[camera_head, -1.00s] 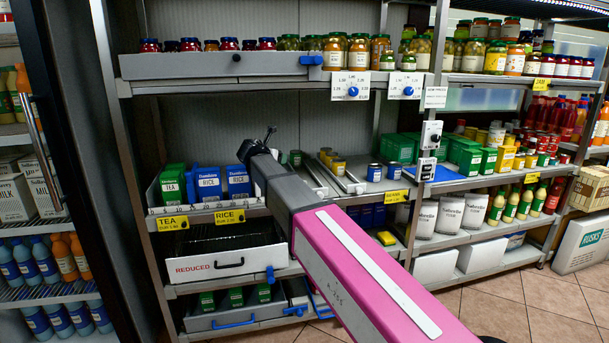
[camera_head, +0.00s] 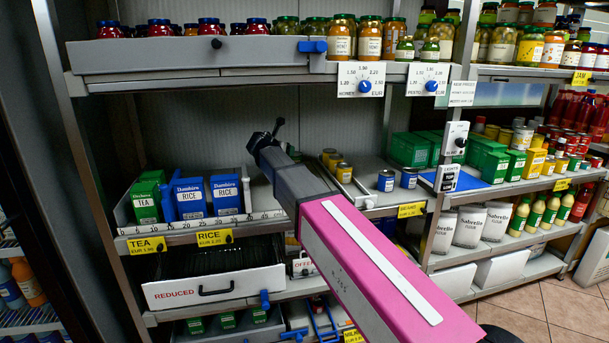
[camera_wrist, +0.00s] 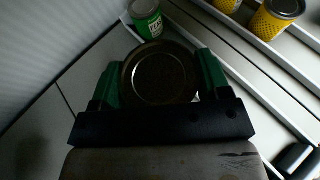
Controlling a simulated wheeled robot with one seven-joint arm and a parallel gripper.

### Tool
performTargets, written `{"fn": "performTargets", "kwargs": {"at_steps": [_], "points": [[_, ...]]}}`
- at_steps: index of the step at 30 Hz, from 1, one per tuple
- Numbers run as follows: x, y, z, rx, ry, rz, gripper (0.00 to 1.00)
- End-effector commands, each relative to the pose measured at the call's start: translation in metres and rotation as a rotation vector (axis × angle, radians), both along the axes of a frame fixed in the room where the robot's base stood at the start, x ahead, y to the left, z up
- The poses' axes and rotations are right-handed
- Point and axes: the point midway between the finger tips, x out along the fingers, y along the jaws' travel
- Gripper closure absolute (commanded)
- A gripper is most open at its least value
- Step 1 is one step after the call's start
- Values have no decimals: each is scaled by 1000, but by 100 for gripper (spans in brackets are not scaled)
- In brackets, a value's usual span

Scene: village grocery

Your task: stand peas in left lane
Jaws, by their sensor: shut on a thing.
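My gripper (camera_wrist: 160,82) has green fingers on both sides of a round can (camera_wrist: 160,76) in the wrist view. The can is seen end-on as a dark, ringed disc; its label is hidden, so I cannot tell that it is peas. A green can labelled peas (camera_wrist: 146,18) stands upright just beyond it, in the same left lane (camera_wrist: 90,58). A pale divider (camera_wrist: 225,62) runs to the right of that lane. In the head view my arm covers the held can and most of the left lane.
Yellow cans (camera_head: 340,170) stand in the lane to the right, and blue cans (camera_head: 386,181) further right. Blue rice boxes (camera_head: 191,199) and a green tea box (camera_head: 146,202) stand to the left. A shelf with a grey front (camera_head: 190,52) hangs above.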

Motion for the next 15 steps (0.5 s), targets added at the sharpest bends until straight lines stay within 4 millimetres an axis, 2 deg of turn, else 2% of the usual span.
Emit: {"fn": "performTargets", "kwargs": {"at_steps": [3, 9, 15], "points": [[5, -26, -15, -1, 0, -3, 66], [16, -62, -38, 0, 0, -1, 66], [22, -83, -51, 0, 0, 0, 66]]}}
